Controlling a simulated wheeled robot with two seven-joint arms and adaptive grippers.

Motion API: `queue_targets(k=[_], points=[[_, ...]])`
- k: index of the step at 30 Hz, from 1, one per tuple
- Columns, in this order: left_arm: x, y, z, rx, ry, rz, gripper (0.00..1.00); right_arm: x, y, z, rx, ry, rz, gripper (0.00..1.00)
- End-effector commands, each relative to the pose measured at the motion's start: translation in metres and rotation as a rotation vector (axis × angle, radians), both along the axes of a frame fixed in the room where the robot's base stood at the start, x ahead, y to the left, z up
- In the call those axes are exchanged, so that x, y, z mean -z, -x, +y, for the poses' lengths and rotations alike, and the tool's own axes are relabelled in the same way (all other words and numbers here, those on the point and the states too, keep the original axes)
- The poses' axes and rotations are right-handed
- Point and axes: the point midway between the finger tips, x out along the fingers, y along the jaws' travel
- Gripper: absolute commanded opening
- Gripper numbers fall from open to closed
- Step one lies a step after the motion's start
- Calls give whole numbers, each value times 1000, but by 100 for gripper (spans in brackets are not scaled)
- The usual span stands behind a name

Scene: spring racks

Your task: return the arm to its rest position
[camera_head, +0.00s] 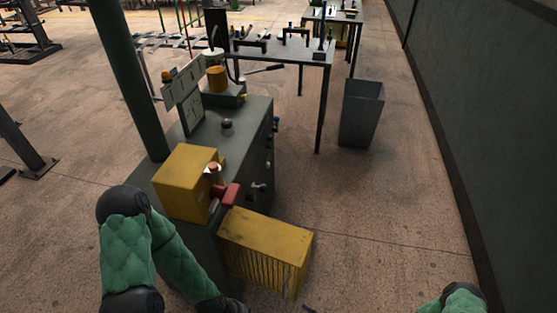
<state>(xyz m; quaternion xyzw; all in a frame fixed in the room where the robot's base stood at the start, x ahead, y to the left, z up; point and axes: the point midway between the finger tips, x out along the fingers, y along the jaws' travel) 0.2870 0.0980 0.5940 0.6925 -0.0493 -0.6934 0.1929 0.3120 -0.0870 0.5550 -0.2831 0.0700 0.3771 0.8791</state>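My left arm (127,252), in a green quilted cover with black joints, comes in at the lower left. It bends beside the grey machine cabinet and runs down to the bottom edge. My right arm (453,300) shows only as a small green and black part at the bottom right edge. Neither gripper can be made out. A small dark tip shows at the bottom edge near the middle, too little to identify.
A grey cabinet (243,150) carries a yellow box (186,182), with a red part (231,195) and a yellow ribbed box (266,248) close to my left arm. A work table (285,48) and grey bin (361,113) stand behind. The floor at right is clear up to a dark wall (500,130).

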Motion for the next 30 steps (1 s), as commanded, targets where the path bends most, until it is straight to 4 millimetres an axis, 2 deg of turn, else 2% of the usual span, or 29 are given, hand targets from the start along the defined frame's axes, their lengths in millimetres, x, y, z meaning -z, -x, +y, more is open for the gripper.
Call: queue_targets(k=[3, 7, 11, 15, 24, 30], points=[[-3, 0, 0, 0, 0, 0, 40, 9, -8, -5, -156, 257, -24, 46], [-6, 0, 0, 0, 0, 0, 40, 14, -12, -11, -348, 512, -54, 46], [-8, 0, 0, 0, 0, 0, 40, 11, -11, -16, -562, 728, -89, 46], [-11, 0, 0, 0, 0, 0, 40, -1, -7, -19, -807, 912, -135, 46], [-15, 0, 0, 0, 0, 0, 40, -42, 17, -14, -1261, 1099, -242, 46], [-15, 0, 0, 0, 0, 0, 40, -54, 25, -11, -1372, 1117, -278, 46]])
